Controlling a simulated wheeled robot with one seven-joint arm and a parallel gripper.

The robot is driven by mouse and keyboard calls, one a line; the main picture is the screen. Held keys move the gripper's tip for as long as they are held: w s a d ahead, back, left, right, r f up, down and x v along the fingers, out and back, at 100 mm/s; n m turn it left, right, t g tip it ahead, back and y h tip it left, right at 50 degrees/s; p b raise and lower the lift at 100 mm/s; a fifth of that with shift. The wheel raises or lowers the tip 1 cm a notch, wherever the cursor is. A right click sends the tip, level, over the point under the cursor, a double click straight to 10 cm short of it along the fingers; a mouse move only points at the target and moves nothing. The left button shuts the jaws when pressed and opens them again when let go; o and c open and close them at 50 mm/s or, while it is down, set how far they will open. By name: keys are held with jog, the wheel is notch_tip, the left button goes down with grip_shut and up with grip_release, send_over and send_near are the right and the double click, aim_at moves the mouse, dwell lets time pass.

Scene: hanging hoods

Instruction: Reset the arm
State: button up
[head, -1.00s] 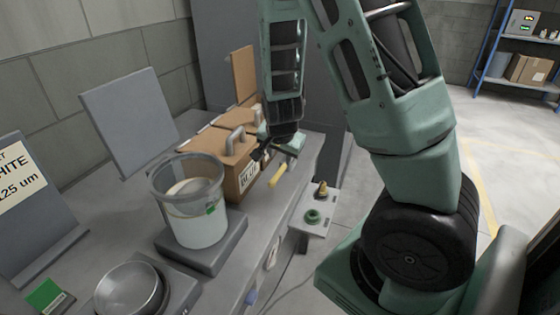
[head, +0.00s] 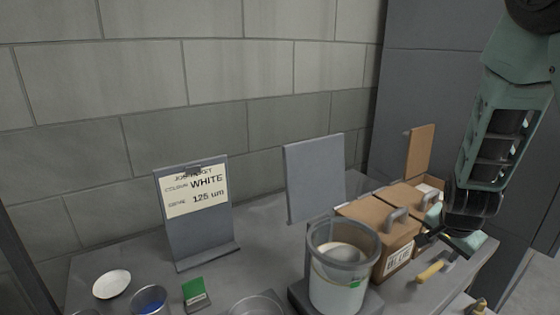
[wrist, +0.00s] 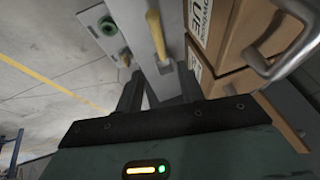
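My arm comes down at the right of the head view. My gripper (head: 462,240) hangs at its lower end, beside the brown boxes and above the bench edge, small and partly dark there. In the wrist view my gripper (wrist: 160,92) has its two dark fingers apart, with bench surface showing between them and nothing held. A yellow handle (wrist: 156,35) lies on the bench beyond the fingers. It also shows in the head view (head: 431,270), just below and left of the gripper.
Brown boxes with grey handles (head: 392,228) stand close left of my gripper. A clear bucket (head: 342,262), a job ticket stand (head: 196,215) reading WHITE 125 um, a green card (head: 196,291) and a white dish (head: 112,284) are on the bench. A wall stands behind.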

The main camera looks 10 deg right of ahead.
jog(key=s+a+r+n+g+y, duration=0.1)
jog(key=s+a+r+n, duration=0.1)
jog(key=s+a+n, duration=0.5)
jog(key=s+a+r+n+g+y, duration=0.1)
jog(key=s+a+r+n, duration=0.2)
jog(key=a, duration=1.1)
jog(key=s+a+r+n+g+y, duration=0.1)
jog(key=s+a+r+n+y, duration=0.1)
jog(key=s+a+n, duration=0.8)
jog(key=shift+s+a+r+n+g, duration=0.3)
jog(key=shift+a+r+n+g, duration=0.1)
jog(key=shift+r+n, duration=0.4)
jog(key=shift+d, duration=0.1)
